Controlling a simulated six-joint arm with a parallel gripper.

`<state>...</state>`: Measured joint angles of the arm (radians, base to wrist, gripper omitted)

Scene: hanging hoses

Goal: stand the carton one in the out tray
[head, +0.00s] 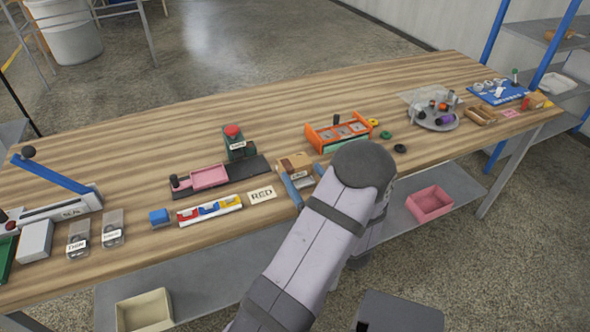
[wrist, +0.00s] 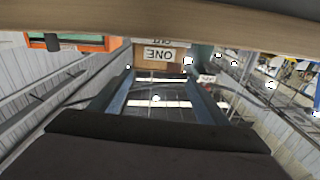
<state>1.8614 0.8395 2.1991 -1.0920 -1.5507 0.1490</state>
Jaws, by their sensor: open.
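The brown carton (head: 293,162) stands near the front edge of the table, left of the orange rack. In the wrist view the carton (wrist: 183,56) faces me with its label ONE upside down. My gripper (head: 305,181) is open and empty in front of the carton. Its blue-grey fingers (wrist: 158,78) are spread, pointing at the carton. I cannot tell whether they reach its sides.
A pink tray (head: 209,177) sits on a dark rail, with a green button box (head: 238,145) behind. The orange rack (head: 335,135) is just right of the carton. A RED card (head: 262,195) and colored bins (head: 210,209) lie left. The table's far left-center is clear.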

